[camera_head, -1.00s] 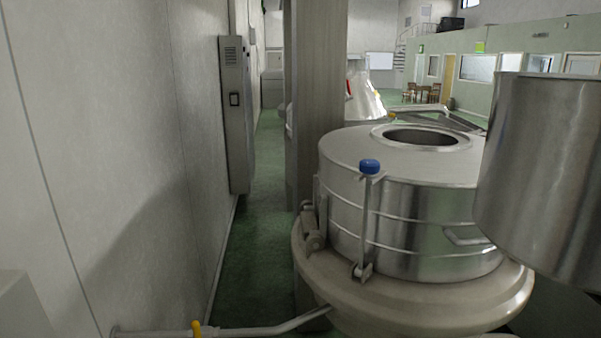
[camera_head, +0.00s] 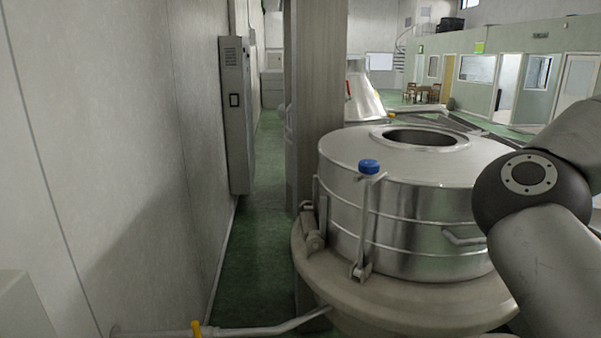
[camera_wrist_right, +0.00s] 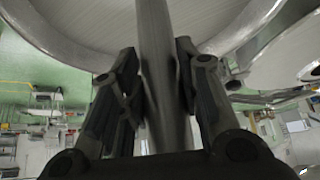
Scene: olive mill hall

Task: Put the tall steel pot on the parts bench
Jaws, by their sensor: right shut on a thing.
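My right gripper (camera_wrist_right: 158,95) shows in the right wrist view, its two dark fingers shut on a narrow grey steel part of the tall steel pot (camera_wrist_right: 85,28). The pot's broad curved metal surface and rim fill the top of that view. Whether the part held is a handle or the wall seen edge-on, I cannot tell. In the head view my right arm comes in at the right edge; its gripper and the pot are out of the picture. The left gripper is not in view. I cannot make out the parts bench in either view.
A large steel vat (camera_head: 410,205) with a round top opening stands ahead, close beside my right arm. A column (camera_head: 318,110) rises behind it. A wall with a grey cabinet (camera_head: 236,115) is on the left. A narrow green floor strip (camera_head: 255,220) runs between.

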